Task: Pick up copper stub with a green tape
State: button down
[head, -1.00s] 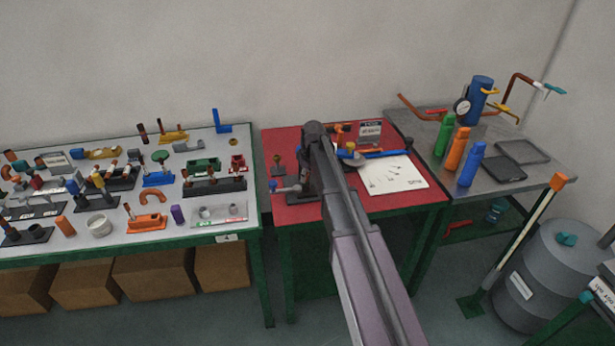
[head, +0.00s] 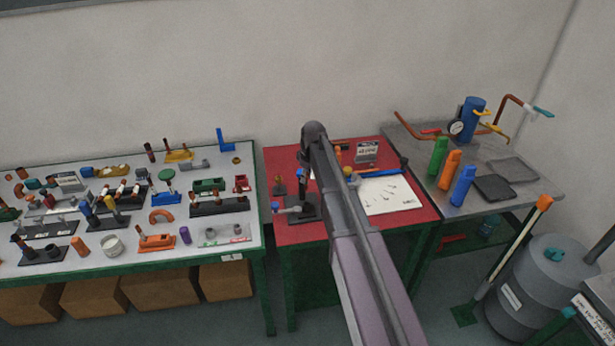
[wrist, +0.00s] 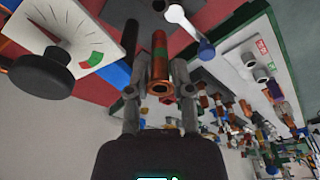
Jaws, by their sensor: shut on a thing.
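The copper stub (wrist: 160,72) stands between my fingers in the wrist view, its open end facing the camera and a green tape band around its far part. My gripper (wrist: 160,92) is shut on it, one finger on each side. In the head view my arm hides the gripper and the stub; the arm reaches over the red table (head: 290,233).
The wrist view shows a white gauge panel (wrist: 88,28) with a black knob at left and a blue-ended lever (wrist: 192,30). The crowded parts table (head: 120,262) stands left, the metal table (head: 480,205) with green, orange and blue bottles right.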

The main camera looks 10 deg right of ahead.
jog(key=shift+r+p, duration=3)
jog(key=shift+r, duration=0.45)
jog(key=shift+f, duration=0.1)
notch_tip(320, 180, down, 3)
jog(key=b, duration=0.3)
jog(key=shift+r, duration=0.2)
jog(key=shift+s+a, duration=0.1)
